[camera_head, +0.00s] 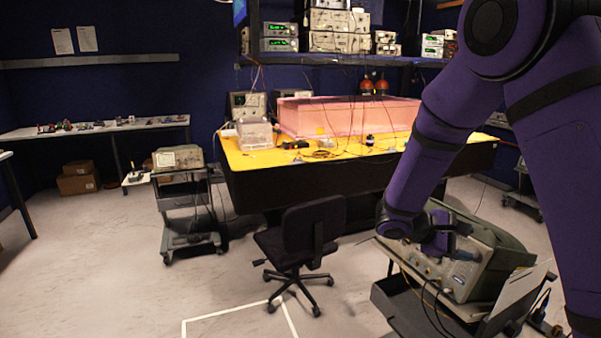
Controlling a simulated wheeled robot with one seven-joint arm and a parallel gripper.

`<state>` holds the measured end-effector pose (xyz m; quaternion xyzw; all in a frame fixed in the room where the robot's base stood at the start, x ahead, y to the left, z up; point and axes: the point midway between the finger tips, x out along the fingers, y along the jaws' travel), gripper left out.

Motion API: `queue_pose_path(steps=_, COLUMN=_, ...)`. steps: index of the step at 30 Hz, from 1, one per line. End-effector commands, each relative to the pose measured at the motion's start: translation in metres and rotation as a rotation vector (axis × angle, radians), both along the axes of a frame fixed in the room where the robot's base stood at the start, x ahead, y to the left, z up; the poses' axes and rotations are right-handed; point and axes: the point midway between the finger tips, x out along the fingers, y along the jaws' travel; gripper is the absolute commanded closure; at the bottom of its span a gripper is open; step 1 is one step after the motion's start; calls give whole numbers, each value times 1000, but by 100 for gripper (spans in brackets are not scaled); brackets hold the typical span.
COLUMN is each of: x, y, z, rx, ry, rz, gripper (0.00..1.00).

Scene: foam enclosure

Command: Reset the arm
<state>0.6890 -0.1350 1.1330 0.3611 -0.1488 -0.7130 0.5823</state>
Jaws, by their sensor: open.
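My purple arm (433,150) comes in from the top right and bends down in front of the cart at the lower right. My gripper (460,241) is at its end, small and partly hidden by the wrist, with its jaws open. It is in front of the grey-green instrument (497,262) on that cart. I cannot tell whether it touches the instrument. I see nothing held in it.
The cart (400,310) carries the instrument and dangling cables. A black office chair (302,240) stands left of it. Behind is a yellow-topped table (255,160) with a pink foam enclosure (345,117). Another cart (187,197) stands left.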

Motion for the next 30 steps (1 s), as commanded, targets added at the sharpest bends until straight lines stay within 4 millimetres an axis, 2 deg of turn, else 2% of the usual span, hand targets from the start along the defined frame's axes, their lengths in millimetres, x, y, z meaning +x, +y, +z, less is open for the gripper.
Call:
queue_pose_path(steps=1, x=-10, y=-3, z=13, rx=43, ry=-27, rz=-33, gripper=45)
queue_pose_path(steps=3, x=-23, y=-5, z=26, rx=106, ry=-60, rz=-76, gripper=45)
queue_pose_path(steps=12, x=-83, y=-4, z=76, rx=381, ry=-217, rz=-233, gripper=45)
queue_pose_path(steps=20, x=-133, y=6, z=110, rx=618, ry=-373, rz=-330, gripper=45)
queue_pose_path(steps=30, x=-193, y=29, z=147, rx=924, ry=-606, rz=-402, gripper=45)
